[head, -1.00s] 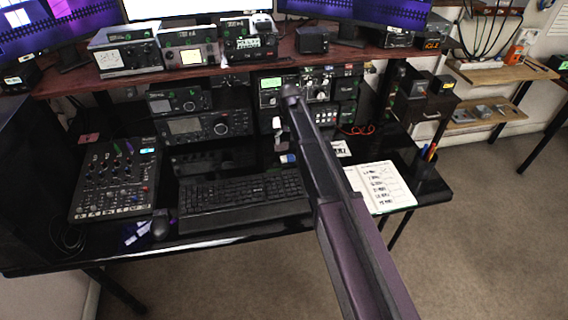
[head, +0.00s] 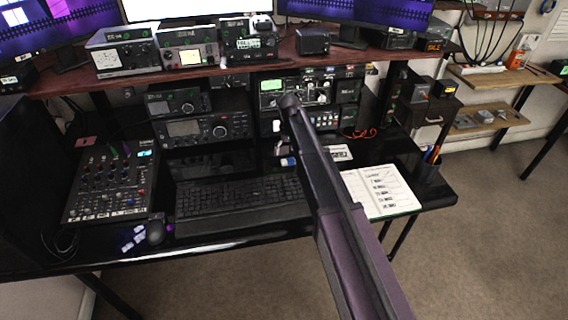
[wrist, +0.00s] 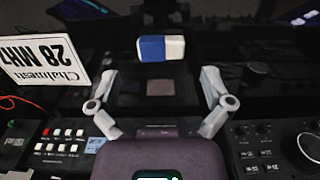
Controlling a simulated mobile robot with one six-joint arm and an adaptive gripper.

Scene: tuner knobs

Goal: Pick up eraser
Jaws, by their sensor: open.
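The eraser (wrist: 161,48), a small blue and white block, lies on the dark desk in the wrist view, beyond my fingertips and roughly centred between them. In the head view the eraser (head: 288,161) shows small, just behind the keyboard and left of my arm. My gripper (wrist: 160,82) is open in the wrist view, with its two pale fingers spread wide and nothing between them. The eraser is apart from both fingers. In the head view my gripper is hard to make out beside the arm's end.
A white card with "28 MHz" (wrist: 52,62) stands close to one finger. Radio panels (wrist: 272,145) lie near the gripper's sides. The keyboard (head: 240,203), an open notebook (head: 380,190) and a pen cup (head: 427,168) are on the desk. A shelf (head: 210,69) overhangs the back.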

